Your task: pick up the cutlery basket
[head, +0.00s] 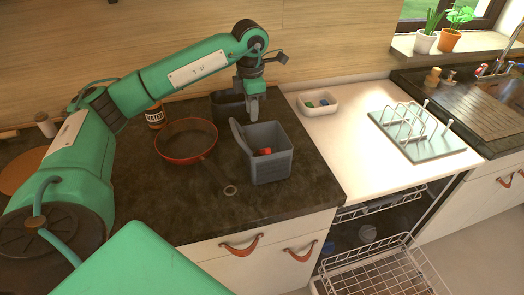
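A small dark blue-grey container (226,105) stands on the dark counter near the back wall, partly hidden behind my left arm; it may be the cutlery basket, but its contents are hidden. My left gripper (254,114) points down at this container's right end, just behind a grey bin (268,165). The fingers look close together from this side; I cannot tell whether they are open, shut or touching the container. The grey bin has a raised lid on its left and something red inside. My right gripper is out of view.
A brown-red pan (187,139) and a labelled jar (155,117) are left of the bin. A white dish (318,104) and a drying rack (415,132) stand on the white worktop. The dishwasher below is open, its lower rack (375,272) pulled out.

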